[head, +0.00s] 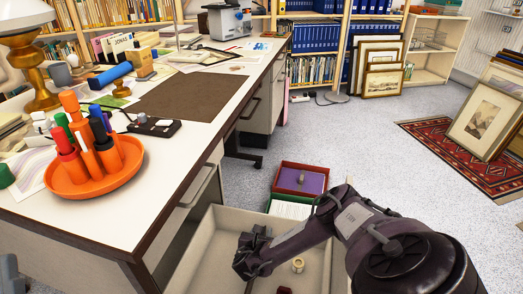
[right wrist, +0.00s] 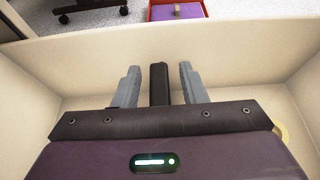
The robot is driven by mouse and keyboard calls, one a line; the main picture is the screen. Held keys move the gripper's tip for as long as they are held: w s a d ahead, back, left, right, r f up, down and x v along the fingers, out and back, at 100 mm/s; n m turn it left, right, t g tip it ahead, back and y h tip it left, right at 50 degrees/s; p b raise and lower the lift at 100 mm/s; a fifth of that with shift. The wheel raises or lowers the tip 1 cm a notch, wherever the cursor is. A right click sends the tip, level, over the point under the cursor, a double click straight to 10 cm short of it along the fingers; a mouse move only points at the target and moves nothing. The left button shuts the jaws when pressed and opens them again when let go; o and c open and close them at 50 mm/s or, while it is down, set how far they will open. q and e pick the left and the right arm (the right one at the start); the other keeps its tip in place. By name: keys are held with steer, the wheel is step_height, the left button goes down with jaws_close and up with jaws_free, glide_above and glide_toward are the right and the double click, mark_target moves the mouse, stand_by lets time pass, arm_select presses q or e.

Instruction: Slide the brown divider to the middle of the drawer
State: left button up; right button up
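The open cream drawer (head: 222,222) juts out from the desk. My right gripper (head: 246,252) reaches down into it at the left side in the head view. In the right wrist view its two grey fingers (right wrist: 159,88) stand apart. A dark upright strip (right wrist: 159,84) shows between them with a gap on each side; it looks like the divider seen end on, but I cannot be sure. The divider is otherwise mostly hidden by my arm and gripper. A grey piece at the lower left edge of the head view may be my left gripper; its fingers cannot be made out.
A round beige item (head: 297,265) and a dark red item (head: 285,290) lie in the drawer right of my gripper. A red box (head: 317,168) stands on the floor beyond. The desktop (head: 112,218) holds an orange pen tray (head: 122,178). Framed prints (head: 482,118) lean at right.

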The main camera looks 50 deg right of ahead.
steer(key=shift+a+r, duration=0.1)
steer(key=p+v, duration=0.1)
steer(key=v, duration=0.2)
steer(key=shift+s+a+r+p, duration=0.1)
steer(key=shift+s+a+p, duration=0.1)
steer(key=shift+p, duration=0.2)
steer(key=p+v, duration=0.1)
steer(key=v, duration=0.2)
steer(key=shift+s+a+r, duration=0.1)
steer(key=shift+s+a, duration=0.1)
steer(key=shift+a, duration=0.1)
arm_select(q)
step_height(320, 180, down, 24)
steer(key=d+g+y, duration=0.1)
steer(key=g+y, duration=0.3)
steer(key=g, duration=0.8)
steer(key=shift+s+d+y, duration=0.3)
steer(key=shift+s, duration=0.1)
arm_select(e)
steer(key=shift+a, duration=0.1)
steer(key=shift+s, duration=0.1)
